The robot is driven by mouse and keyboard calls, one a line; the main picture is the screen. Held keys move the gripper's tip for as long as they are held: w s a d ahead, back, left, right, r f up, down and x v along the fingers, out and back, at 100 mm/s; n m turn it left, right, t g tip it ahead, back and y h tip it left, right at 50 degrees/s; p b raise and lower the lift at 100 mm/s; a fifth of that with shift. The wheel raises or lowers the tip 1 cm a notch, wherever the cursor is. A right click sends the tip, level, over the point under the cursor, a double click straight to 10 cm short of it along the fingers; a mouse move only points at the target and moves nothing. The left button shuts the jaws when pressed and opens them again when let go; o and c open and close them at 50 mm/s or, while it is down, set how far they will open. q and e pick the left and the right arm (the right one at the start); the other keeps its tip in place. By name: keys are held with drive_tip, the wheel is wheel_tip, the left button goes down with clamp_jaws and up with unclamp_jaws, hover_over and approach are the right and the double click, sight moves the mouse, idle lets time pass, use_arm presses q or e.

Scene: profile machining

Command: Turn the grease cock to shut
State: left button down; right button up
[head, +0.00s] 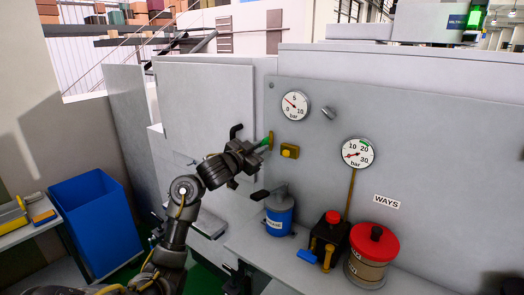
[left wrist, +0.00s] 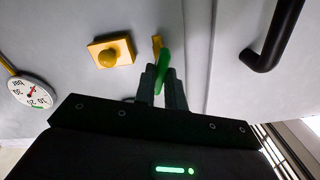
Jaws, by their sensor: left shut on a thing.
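A cock with a green handle (head: 264,142) and a yellow body (head: 271,138) is on the grey machine panel, left of a yellow knob (head: 289,151). No label on it can be read. My left gripper (head: 257,148) is at it from the left, its fingers shut on the green handle. In the left wrist view the green handle (left wrist: 163,68) stands between the fingertips (left wrist: 161,84), with the yellow part (left wrist: 156,46) just behind. The fingers hide part of the handle. My right gripper is not in view.
A black bent door handle (head: 236,131) is close to the left gripper. Gauges (head: 295,106) (head: 357,153) are to the right. A blue can (head: 279,222), a black pump with a red cap (head: 332,235) and a red-lidded pot (head: 373,246) stand on the ledge below.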

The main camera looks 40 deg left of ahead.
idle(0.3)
use_arm(q)
drive_tip(key=shift+m+b, duration=1.15)
drive_tip(key=shift+m, duration=1.25)
